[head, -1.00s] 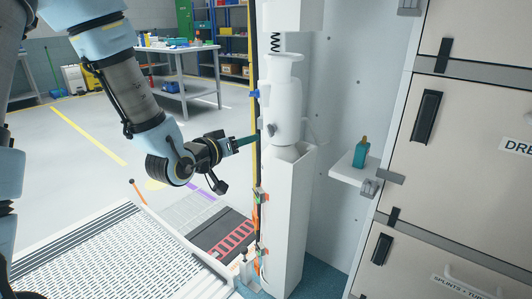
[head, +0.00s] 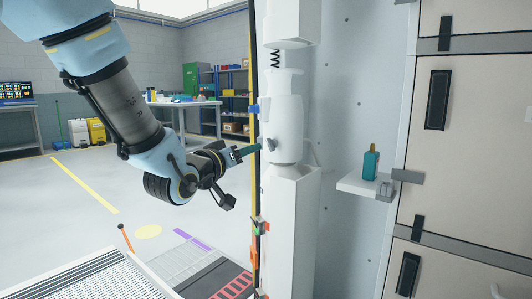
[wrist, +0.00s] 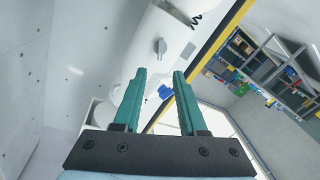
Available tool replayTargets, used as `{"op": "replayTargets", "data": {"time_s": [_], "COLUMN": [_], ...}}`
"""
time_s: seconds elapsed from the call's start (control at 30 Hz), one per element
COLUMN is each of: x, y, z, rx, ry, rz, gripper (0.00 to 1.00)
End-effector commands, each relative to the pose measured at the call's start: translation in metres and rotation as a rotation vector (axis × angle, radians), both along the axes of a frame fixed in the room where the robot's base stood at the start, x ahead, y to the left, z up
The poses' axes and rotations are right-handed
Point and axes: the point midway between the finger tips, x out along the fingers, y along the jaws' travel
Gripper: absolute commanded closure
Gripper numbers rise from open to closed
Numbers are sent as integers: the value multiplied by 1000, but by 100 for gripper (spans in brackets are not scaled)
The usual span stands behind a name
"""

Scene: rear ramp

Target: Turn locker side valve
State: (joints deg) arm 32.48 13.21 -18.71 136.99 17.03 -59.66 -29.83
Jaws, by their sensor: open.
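A white cylinder (head: 285,120) stands upright in a white column-like holder. A small grey valve knob (head: 268,144) sits on its side; the knob also shows in the wrist view (wrist: 160,46), beyond the fingertips. My gripper (head: 257,148) reaches in from the left with its green fingers close to the knob. In the wrist view the two fingers (wrist: 160,74) are apart, with nothing gripped between them. The knob lies ahead of the gap, and I see no contact. A blue knob (head: 253,109) is on the cylinder's left side, higher up.
A small white shelf (head: 353,187) with a teal bottle (head: 371,162) is on the wall to the right. Beige locker doors (head: 470,160) fill the right side. A ramp (head: 110,280) lies low at left. The floor behind is open, with a workbench (head: 185,105) farther back.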

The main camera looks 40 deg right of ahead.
Motion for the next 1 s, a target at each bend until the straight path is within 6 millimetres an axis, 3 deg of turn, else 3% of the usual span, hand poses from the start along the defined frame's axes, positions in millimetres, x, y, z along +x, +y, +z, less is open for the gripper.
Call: {"op": "replayTargets", "data": {"time_s": [0.5, 0.7, 1.0], "x": [35, 41, 42], "y": [-79, -91, -92], "z": [-1, -1, 0], "rx": [1, 2, 2], "ry": [1, 2, 1], "rz": [-2, 0, 0], "gripper": [59, 59, 60]}}
